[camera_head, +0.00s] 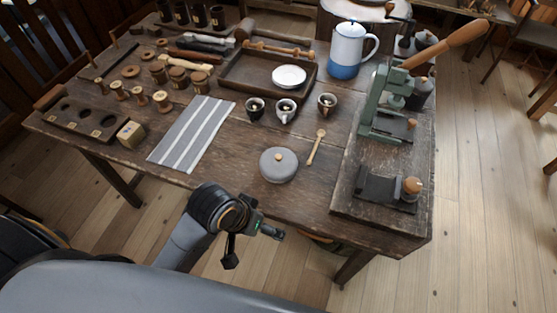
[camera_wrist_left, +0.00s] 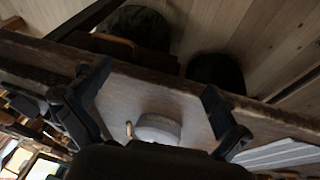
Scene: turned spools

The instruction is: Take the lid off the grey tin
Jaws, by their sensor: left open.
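The grey tin (camera_head: 278,172) stands upright near the front edge of the wooden table, right of the striped cloth. Its round grey lid (camera_head: 270,160) sits on it and has a small wooden knob (camera_head: 279,156). My left gripper (camera_head: 252,248) is off the table's front edge, nearer to me than the tin and apart from it. In the left wrist view the open fingers (camera_wrist_left: 157,80) are spread with nothing between their tips. The tin (camera_wrist_left: 158,125) shows there beyond the gripper body, which hides part of it. My right gripper is in neither view.
A wooden spoon (camera_head: 316,147) lies just right of the tin. Three small cups (camera_head: 286,110) stand behind it. A striped cloth (camera_head: 193,134) lies left, and a raised board (camera_head: 345,190) with a green press (camera_head: 385,105) stands right. The tabletop before the tin is clear.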

